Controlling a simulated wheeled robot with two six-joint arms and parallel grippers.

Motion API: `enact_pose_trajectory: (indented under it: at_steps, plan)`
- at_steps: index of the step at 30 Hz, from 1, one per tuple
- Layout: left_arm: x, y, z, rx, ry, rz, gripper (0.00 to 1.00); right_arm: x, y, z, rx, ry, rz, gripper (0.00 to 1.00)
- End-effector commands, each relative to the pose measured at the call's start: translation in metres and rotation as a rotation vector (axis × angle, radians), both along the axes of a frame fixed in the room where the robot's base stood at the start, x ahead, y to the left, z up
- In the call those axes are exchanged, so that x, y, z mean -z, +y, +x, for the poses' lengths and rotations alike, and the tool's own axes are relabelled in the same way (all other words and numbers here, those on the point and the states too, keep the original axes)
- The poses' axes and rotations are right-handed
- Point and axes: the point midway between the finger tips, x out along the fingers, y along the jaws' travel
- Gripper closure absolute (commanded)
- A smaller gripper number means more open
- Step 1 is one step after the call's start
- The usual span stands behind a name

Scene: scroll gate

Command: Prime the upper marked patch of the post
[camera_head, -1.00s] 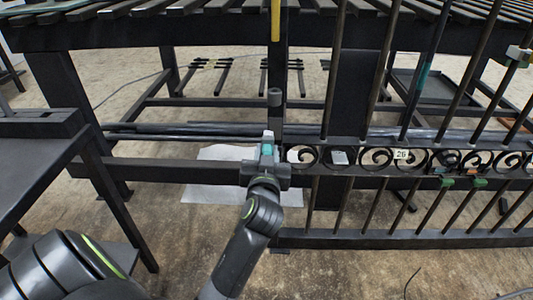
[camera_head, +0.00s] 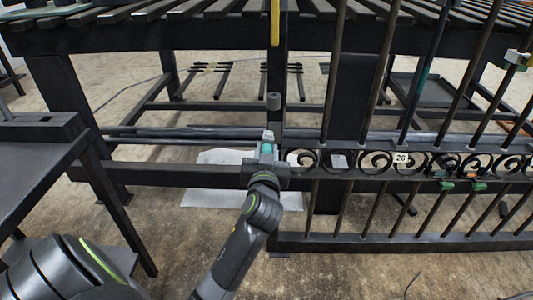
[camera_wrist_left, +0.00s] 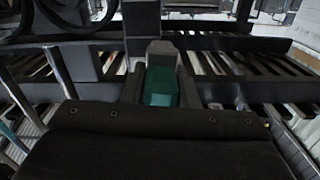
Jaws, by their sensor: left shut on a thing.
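The dark upright post (camera_head: 276,72) stands at the left end of the scrolled gate. A yellow strip (camera_head: 275,22) runs down its top part, and a lighter grey spot (camera_head: 274,102) shows lower down. I cannot tell whether that spot is a marked patch. My left gripper (camera_head: 266,161) is shut on a teal tool with a pale tip (camera_head: 267,147), in front of the post and below the grey spot. The left wrist view shows the teal tool (camera_wrist_left: 160,87) between the fingers, with the dark post (camera_wrist_left: 141,25) beyond. Contact with the post cannot be told. My right gripper is out of view.
The scrolled gate (camera_head: 420,161) with upright bars and a number tag (camera_head: 401,158) extends right. Green clips (camera_head: 478,186) hang on it. A dark bench (camera_head: 42,140) stands left. A white sheet (camera_head: 213,187) lies on the floor. A slatted rack (camera_head: 150,38) spans the back.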

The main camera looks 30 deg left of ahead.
Motion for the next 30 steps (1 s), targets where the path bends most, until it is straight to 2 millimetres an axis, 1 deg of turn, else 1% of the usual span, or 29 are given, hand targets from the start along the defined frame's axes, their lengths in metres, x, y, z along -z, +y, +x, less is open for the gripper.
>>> enact_pose_trajectory:
  at_steps: [4, 12, 16, 20, 26, 30]
  plan:
    - [0.0, -0.007, 0.004, 0.0, -0.002, -0.002, 0.91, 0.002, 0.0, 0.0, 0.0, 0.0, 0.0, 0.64]
    - [0.001, -0.028, 0.015, 0.001, -0.002, -0.002, 0.91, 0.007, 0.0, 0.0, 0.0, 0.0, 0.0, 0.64]
    - [0.0, -0.034, 0.019, 0.001, -0.002, -0.001, 0.91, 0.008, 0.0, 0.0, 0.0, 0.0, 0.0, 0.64]
    - [-0.002, -0.036, 0.02, 0.0, -0.001, 0.001, 0.91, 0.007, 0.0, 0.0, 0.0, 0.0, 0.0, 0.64]
    - [-0.014, -0.035, 0.021, 0.0, -0.002, 0.001, 0.91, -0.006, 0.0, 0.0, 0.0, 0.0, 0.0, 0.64]
    - [-0.013, -0.031, 0.019, -0.001, 0.0, 0.002, 0.91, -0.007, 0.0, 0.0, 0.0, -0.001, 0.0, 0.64]
